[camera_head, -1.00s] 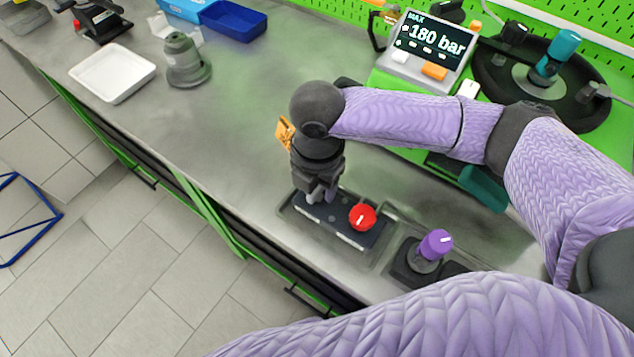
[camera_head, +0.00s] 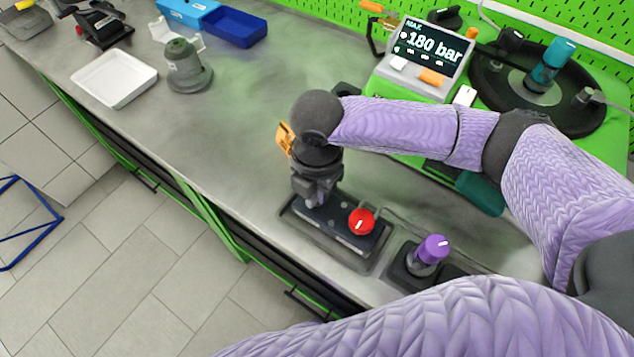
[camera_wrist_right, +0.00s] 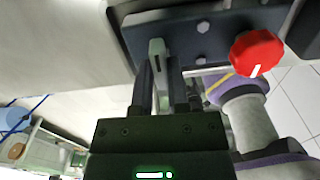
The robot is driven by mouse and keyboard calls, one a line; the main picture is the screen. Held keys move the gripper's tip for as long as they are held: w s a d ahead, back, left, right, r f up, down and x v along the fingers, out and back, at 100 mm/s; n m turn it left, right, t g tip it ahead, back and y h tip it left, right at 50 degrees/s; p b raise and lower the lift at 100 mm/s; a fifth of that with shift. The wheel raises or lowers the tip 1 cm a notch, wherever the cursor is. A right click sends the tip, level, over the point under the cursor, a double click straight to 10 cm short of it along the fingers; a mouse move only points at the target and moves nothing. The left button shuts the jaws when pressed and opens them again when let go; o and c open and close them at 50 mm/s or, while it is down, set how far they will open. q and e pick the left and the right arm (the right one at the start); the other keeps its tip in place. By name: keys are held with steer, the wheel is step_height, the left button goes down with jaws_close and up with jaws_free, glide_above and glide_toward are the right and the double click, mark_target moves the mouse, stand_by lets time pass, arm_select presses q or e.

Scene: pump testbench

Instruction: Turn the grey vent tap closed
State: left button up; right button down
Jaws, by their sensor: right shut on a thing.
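My right gripper (camera_head: 316,200) reaches down onto the left part of a dark panel block (camera_head: 353,245) near the bench's front edge. In the right wrist view its two dark fingers (camera_wrist_right: 159,85) are closed on the grey vent tap (camera_wrist_right: 157,70), a slim light-grey handle standing between them. In the head view the gripper hides the tap. A red knob (camera_head: 361,221) with a white mark stands on the same block, to the right of the gripper; it also shows in the right wrist view (camera_wrist_right: 257,53). My left gripper is out of view.
A purple knob (camera_head: 433,247) on a dark base stands right of the block. A display reading 180 bar (camera_head: 432,48) and a round black fixture (camera_head: 500,90) stand behind. A white tray (camera_head: 114,78) and a grey fitting (camera_head: 186,68) lie left; the bench between is clear.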

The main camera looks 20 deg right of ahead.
steer(key=m+p, duration=0.2)
steer(key=p, duration=0.1)
steer(key=m+p, duration=0.3)
steer(key=p, duration=0.1)
steer(key=m+p, duration=0.3)
steer(key=p, duration=0.1)
steer(key=shift+r, duration=0.25)
steer(key=m+p, duration=0.3)
steer(key=m, duration=0.1)
steer(key=shift+f+m+p, duration=0.1)
steer(key=shift+m+p, duration=0.2)
steer(key=shift+m, duration=0.1)
steer(key=m+p, duration=0.1)
steer(key=m, duration=0.1)
steer(key=shift+m+p, duration=0.3)
steer(key=shift+m, duration=0.1)
steer(key=shift+f+m+p, duration=0.1)
steer(key=shift+m+p, duration=0.25)
steer(key=shift+m, duration=0.45)
steer(key=c, duration=0.6)
jaws_free()
step_height(320, 180, up, 10)
steer(key=p, duration=0.4)
